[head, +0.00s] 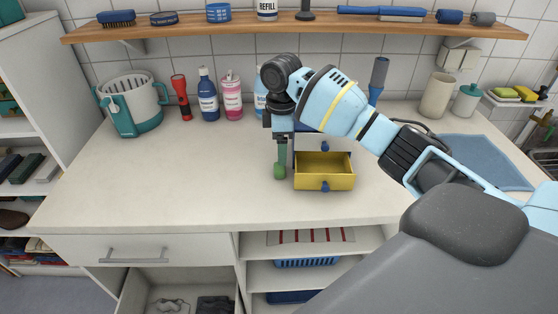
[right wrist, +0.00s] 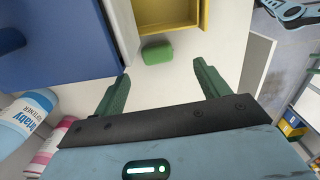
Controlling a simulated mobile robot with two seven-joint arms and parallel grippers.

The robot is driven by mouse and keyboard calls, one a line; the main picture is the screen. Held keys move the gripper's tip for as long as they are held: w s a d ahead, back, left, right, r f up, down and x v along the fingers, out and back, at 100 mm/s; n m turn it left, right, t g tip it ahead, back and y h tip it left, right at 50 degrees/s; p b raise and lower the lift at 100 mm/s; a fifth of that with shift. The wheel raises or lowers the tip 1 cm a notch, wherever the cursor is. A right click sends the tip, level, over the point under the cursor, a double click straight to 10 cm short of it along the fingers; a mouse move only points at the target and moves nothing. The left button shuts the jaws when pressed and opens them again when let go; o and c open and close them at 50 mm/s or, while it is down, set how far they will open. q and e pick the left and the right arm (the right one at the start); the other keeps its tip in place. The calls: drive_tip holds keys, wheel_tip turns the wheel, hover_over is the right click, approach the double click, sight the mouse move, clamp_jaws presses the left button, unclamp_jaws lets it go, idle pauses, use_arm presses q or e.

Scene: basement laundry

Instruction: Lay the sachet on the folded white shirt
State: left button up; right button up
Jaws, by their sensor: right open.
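A small bright green, rounded object (head: 279,171), which may be the sachet, sits on the pale countertop just left of the open yellow drawer. It also shows in the right wrist view (right wrist: 158,52), just beyond my fingertips and lined up between them. My right gripper (head: 282,160) points down over it, with its green fingers spread and nothing held between them; the fingers show in the right wrist view (right wrist: 161,72). I cannot make out a folded white shirt. My left gripper is not in view.
The yellow drawer (head: 324,182) juts from a small blue chest, close beside my right gripper. A blue bottle (head: 208,95), a pink bottle (head: 232,96), a red flashlight (head: 181,98) and a basket (head: 132,104) stand behind. The left front countertop is clear. A lower drawer stands open.

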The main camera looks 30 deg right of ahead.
drive_tip(key=shift+s+r, duration=0.1)
drive_tip(key=shift+s, duration=0.05)
drive_tip(key=shift+a, duration=0.1)
drive_tip(key=shift+s+f, duration=0.1)
drive_tip(key=shift+f, duration=0.45)
drive_tip(key=shift+w+f+b, duration=0.1)
drive_tip(key=shift+w+f, duration=0.1)
drive_tip(key=shift+f, duration=0.9)
drive_tip(key=shift+w+f+b, duration=0.1)
drive_tip(key=shift+w+f, duration=0.05)
drive_tip(key=shift+f, duration=1)
drive_tip(key=shift+w+f+b, duration=0.1)
drive_tip(key=shift+w+f, duration=0.1)
drive_tip(key=shift+f, duration=0.9)
drive_tip(key=c, duration=1)
drive_tip(key=shift+c, duration=0.2)
wheel_tip(320, 180, up, 10)
drive_tip(key=shift+p, duration=0.3)
